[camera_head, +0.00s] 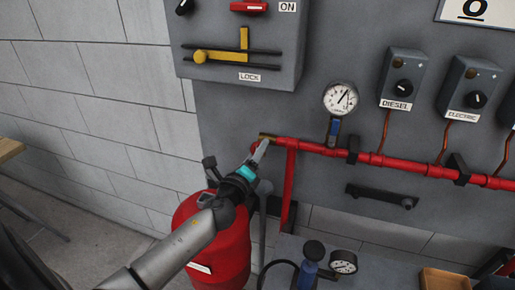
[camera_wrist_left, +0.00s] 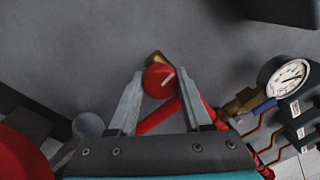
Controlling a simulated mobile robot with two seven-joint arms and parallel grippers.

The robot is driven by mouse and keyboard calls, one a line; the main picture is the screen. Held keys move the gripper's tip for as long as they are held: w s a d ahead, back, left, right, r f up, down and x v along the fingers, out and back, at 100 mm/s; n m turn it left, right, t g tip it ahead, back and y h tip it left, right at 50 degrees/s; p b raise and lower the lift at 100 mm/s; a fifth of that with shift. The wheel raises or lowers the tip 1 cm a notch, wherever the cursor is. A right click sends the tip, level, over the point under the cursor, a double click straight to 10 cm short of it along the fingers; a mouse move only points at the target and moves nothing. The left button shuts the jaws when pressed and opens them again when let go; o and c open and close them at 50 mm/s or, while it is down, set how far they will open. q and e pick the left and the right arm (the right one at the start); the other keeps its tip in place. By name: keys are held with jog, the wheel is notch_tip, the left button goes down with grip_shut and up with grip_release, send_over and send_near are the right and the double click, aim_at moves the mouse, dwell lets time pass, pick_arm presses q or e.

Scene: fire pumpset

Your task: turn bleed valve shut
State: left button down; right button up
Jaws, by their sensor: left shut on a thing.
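The bleed valve has a round red knob (camera_wrist_left: 158,81) with a white mark, in front of a brass body at the left end of the red pipe (camera_head: 325,150). In the left wrist view the knob sits between the fingertips of my left gripper (camera_wrist_left: 159,84). In the head view my left gripper (camera_head: 260,150) reaches up to the pipe's left end, and its fingers partly hide the knob. The gripper is shut on the knob. My right gripper is not in view.
A gauge (camera_head: 341,98) with a blue-handled valve (camera_head: 334,130) stands on the pipe to the right. A red tank (camera_head: 222,250) is below my left gripper. The grey panel box (camera_head: 225,72) with a yellow lever is above. Diesel (camera_head: 402,80) and electric (camera_head: 468,87) switch boxes are at right.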

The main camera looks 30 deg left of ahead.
pick_arm(q)
jog(key=shift+r+m, duration=0.2)
jog(key=shift+m, duration=0.5)
jog(key=shift+c, duration=1.8)
grip_release()
jog(key=shift+f, duration=0.1)
jog(key=shift+f, duration=0.1)
jog(key=s+d+b, duration=0.2)
jog(key=s, duration=1.3)
jog(key=shift+d+f, duration=0.25)
jog(key=shift+d, duration=0.1)
